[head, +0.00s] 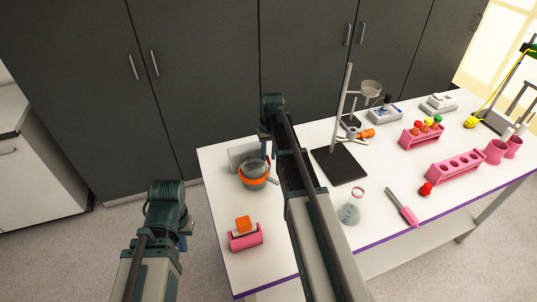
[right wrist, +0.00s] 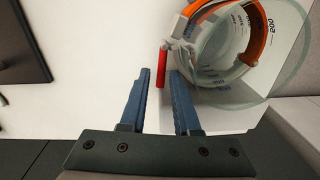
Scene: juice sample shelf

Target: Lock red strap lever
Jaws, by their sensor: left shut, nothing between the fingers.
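A glass flask with an orange strap (head: 254,174) stands at the table's left part, against a light grey box-like device. The right wrist view shows its round glass and strap (right wrist: 258,38) close up, with "500" markings. The red strap lever (right wrist: 162,68) sticks out from a grey clamp (right wrist: 182,27) at the strap's side. My right gripper (right wrist: 159,72) is open, with the lever just ahead of and between its fingertips, not gripped. In the head view it is partly hidden by my arm (head: 267,145). My left gripper (head: 187,230) is shut and empty, mostly hidden, left of the table.
A pink holder (head: 246,238) with an orange block stands at the table's front left. A black-based stand (head: 340,166), a small flask (head: 350,210), a pink-handled tool (head: 403,208) and pink racks (head: 455,166) are to the right. Dark cabinets (head: 200,70) stand behind.

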